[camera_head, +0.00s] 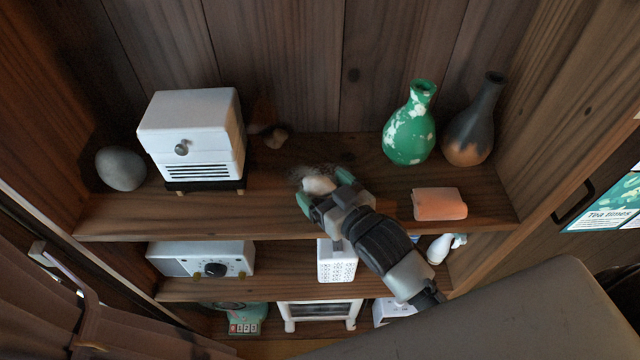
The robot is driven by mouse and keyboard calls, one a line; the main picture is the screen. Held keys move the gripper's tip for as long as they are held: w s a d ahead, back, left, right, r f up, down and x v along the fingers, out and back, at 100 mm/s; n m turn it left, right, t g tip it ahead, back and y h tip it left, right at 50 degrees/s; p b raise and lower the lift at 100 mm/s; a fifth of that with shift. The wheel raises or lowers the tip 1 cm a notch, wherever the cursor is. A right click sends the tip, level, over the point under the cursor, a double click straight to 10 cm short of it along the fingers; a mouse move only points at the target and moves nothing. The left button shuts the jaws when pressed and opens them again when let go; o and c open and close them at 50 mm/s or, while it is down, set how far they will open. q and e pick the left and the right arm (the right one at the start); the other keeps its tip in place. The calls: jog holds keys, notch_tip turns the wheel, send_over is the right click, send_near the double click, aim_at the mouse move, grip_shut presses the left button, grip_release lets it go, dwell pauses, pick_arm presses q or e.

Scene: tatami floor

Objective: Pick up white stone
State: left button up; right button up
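A whitish stone (318,185) lies on the upper wooden shelf, near the middle, with a fuzzy brownish patch around its far side. My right gripper (324,190) reaches in from the lower right. Its two green-tipped fingers are spread wide, one on the left and one on the right of the stone. The gripper body hides the stone's near side. I cannot tell whether either finger touches it. My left gripper is not in view.
A white radio (200,260) stands below.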

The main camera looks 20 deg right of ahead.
jog(key=c, duration=0.9)
